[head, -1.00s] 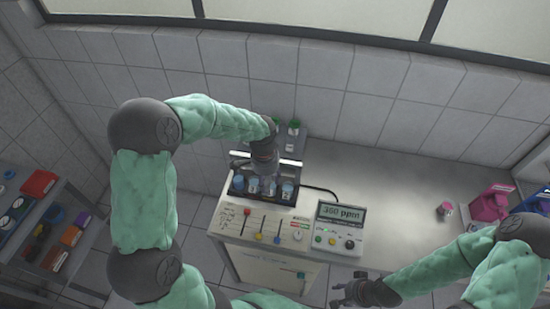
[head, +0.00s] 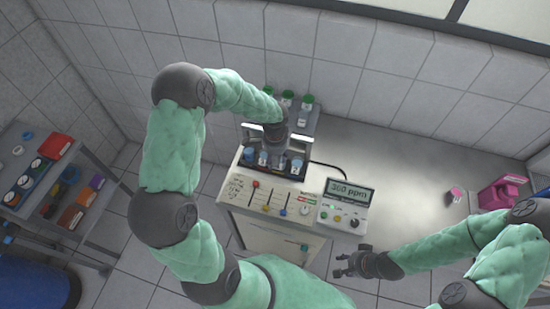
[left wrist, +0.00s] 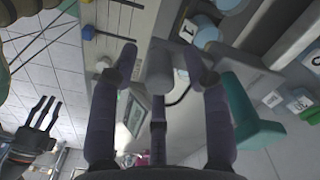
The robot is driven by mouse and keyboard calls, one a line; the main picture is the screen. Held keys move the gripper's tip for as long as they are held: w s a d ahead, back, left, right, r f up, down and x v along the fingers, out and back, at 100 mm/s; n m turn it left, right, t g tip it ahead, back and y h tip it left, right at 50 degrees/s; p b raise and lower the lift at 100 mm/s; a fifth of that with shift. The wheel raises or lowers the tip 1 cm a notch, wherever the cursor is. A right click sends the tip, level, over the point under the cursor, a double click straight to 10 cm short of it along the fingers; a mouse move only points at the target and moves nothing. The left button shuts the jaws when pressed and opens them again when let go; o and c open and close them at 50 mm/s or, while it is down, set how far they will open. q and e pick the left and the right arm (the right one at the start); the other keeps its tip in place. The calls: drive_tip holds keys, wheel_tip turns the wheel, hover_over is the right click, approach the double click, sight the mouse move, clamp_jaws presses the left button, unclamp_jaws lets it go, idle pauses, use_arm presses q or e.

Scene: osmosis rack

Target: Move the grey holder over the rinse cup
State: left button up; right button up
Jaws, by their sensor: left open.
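My left gripper (head: 276,142) is over the dark rack of blue-topped cups (head: 265,158) on the white machine. In the left wrist view its fingers (left wrist: 158,75) are apart, on either side of a grey part (left wrist: 160,62) that looks like the grey holder. I cannot tell whether they touch it. In the head view my arm and gripper hide most of this part. Blue-lidded cups (left wrist: 207,30) with labels show at the upper right of the wrist view. I cannot tell which is the rinse cup. My right gripper (head: 348,266) is open and empty, in front of the machine.
A meter reading 360 ppm (head: 347,190) stands right of the sliders. Green-capped bottles (head: 288,97) stand behind the rack. A shelf cart (head: 60,190) stands at left.

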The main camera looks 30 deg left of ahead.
use_arm(q)
drive_tip(key=shift+f, duration=0.25)
clamp_jaws()
drive_tip(key=s+a, duration=0.3)
drive_tip(key=a, duration=1)
drive_tip(key=shift+a+p, duration=0.3)
drive_tip(key=shift+a, duration=0.1)
drive_tip(key=shift+s+r, duration=0.1)
